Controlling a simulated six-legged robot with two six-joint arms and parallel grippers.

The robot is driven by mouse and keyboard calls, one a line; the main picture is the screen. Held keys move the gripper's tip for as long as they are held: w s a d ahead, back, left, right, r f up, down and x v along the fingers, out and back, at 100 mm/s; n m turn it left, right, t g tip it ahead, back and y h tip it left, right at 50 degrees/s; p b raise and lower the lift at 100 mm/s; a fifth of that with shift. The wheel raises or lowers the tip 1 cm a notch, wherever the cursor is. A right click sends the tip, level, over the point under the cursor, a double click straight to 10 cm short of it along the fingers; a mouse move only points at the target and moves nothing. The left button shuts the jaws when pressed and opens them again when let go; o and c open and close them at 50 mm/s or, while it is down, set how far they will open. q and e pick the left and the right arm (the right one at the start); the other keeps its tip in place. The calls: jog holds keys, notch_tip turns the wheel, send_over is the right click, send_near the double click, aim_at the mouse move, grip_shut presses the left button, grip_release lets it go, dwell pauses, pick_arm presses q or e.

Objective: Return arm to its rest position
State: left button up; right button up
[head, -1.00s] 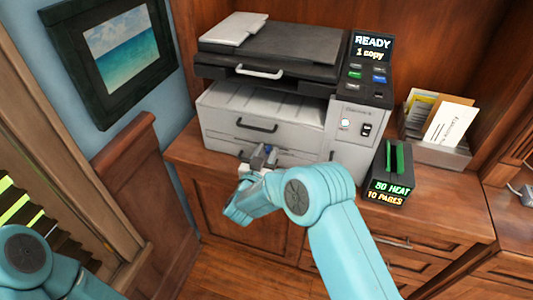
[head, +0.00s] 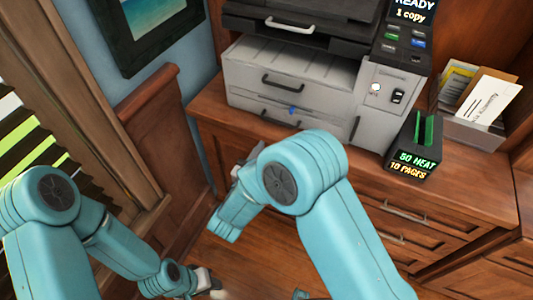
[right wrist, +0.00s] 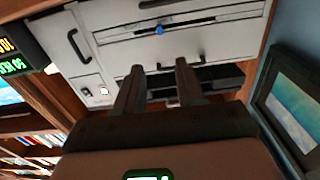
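My right arm, teal, crosses the middle of the head view. Its gripper (head: 243,172) is in front of the cabinet below the printer, largely hidden behind my own arm joint. In the right wrist view its two fingers (right wrist: 158,82) stand apart with nothing between them, pointing towards the printer front. My left arm is at the lower left of the head view. Its gripper (head: 208,284) is low near the floor and too small to read.
The grey printer (head: 295,75) stands on the wooden cabinet (head: 220,108), with a blue knob (head: 292,111) on its front. A wooden panel (head: 160,130) and window blinds lie left.

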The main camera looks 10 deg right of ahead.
jog(key=shift+s+a, duration=0.1)
dwell(0.4)
jog(key=d+f+m+g+h+p, duration=0.1)
jog(key=d+f+g+h+p, duration=0.15)
jog(key=d, duration=1.05)
jog(key=s+d+f+n+g+y, duration=0.25)
jog(key=d+f+y, duration=0.25)
jog(key=f, duration=0.4)
jog(key=s+a+f+n+g+y, duration=0.1)
jog(key=s+a+f+g+y, duration=0.1)
jog(key=s, duration=0.5)
jog(key=s+a+f+n+g+y, duration=0.1)
jog(key=s+a+f+g+y, duration=0.2)
jog(key=s+a, duration=0.4)
jog(key=s+a+f+n+g+y+p, duration=0.1)
jog(key=s+a+f+g+y, duration=0.2)
jog(key=s+y, duration=0.3)
jog(key=shift+s+a+f+g, duration=0.2)
jog(key=shift+s+a+g, duration=0.65)
jog(key=shift+s, duration=0.25)
jog(key=shift+y, duration=0.25)
